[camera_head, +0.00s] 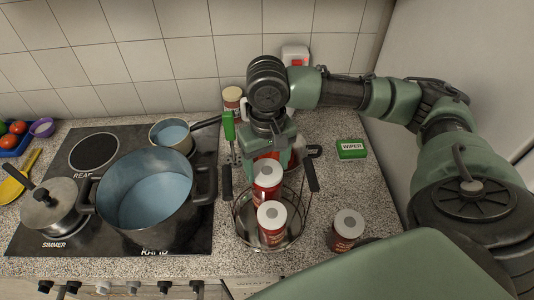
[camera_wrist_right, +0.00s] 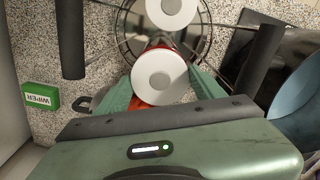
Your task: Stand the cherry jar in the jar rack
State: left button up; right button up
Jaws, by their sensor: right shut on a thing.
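My right gripper (camera_head: 267,168) is shut on a red jar with a white lid (camera_head: 267,184) at the back part of the round wire jar rack (camera_head: 240,230). The held jar looks upright; its lid shows large in the wrist view (camera_wrist_right: 160,75). I cannot tell whether its base touches the rack floor. Another red jar with a white lid (camera_head: 272,222) stands in the front of the rack, close to the held one; its lid also shows in the wrist view (camera_wrist_right: 172,10). The labels are too small to read. My left gripper is not in view.
A third red jar (camera_head: 346,230) stands on the counter right of the rack. A green WIPER box (camera_head: 352,149) lies behind it. The hob with a big pot (camera_head: 150,190) is left of the rack. Rack handles (camera_head: 313,177) rise at both sides.

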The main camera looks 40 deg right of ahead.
jog(key=shift+f+p, duration=0.15)
jog(key=shift+p, duration=0.15)
dwell(0.5)
jog(key=o, duration=1.8)
jog(key=shift+f, duration=0.15)
jog(key=shift+c, duration=0.2)
notch_tip(320, 180, up, 6)
jog(key=p, duration=0.7)
jog(key=shift+f, duration=0.2)
jog(key=shift+r+p, duration=0.55)
jog(key=shift+r, duration=1.75)
